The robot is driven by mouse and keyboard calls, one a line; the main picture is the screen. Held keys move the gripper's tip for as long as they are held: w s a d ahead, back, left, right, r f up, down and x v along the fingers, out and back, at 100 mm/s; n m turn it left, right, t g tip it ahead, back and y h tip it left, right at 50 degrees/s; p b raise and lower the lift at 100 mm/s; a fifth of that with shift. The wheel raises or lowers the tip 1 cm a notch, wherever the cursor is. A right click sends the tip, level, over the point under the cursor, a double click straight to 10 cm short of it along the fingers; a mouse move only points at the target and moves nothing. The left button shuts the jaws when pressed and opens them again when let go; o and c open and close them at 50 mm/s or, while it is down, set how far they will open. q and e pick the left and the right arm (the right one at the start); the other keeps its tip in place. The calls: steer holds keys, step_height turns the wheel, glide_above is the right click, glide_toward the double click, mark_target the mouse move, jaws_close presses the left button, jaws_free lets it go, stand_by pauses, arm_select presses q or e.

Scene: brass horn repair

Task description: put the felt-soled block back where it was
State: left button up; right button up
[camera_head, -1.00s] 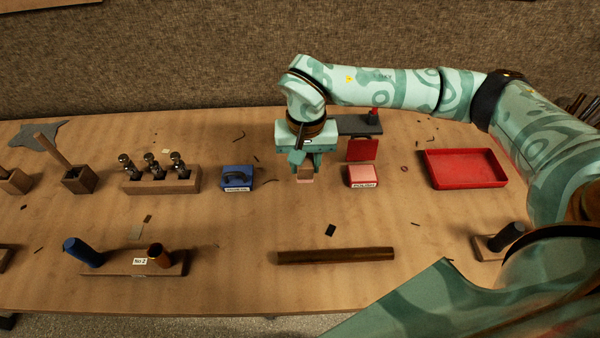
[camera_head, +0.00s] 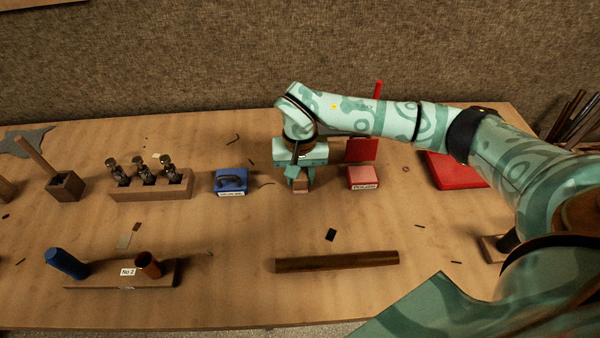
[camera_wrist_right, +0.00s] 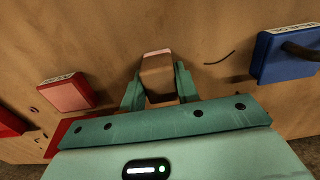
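The wooden block (camera_head: 301,184), with a pinkish strip along its bottom, is between the fingers of my right gripper (camera_head: 299,180). In the right wrist view the same block (camera_wrist_right: 157,75) fills the space between the two green fingers, and the gripper looks shut on it. It is low over the bench between the blue pad box and the pink pad box; whether its sole touches the wood I cannot tell. My left gripper is not in view.
The blue box with a dark handle (camera_head: 230,181) stands to the left. The pink labelled box (camera_head: 363,177) stands close on the right, before an upright red panel (camera_head: 361,150). A red tray (camera_head: 455,172) lies farther right, partly behind my arm. A rod (camera_head: 337,261) lies in front.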

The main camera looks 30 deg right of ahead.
steer(key=o, duration=0.4)
step_height(320, 180, up, 12)
steer(key=p, duration=0.3)
steer(key=shift+r+p, duration=0.15)
steer(key=shift+p, duration=0.2)
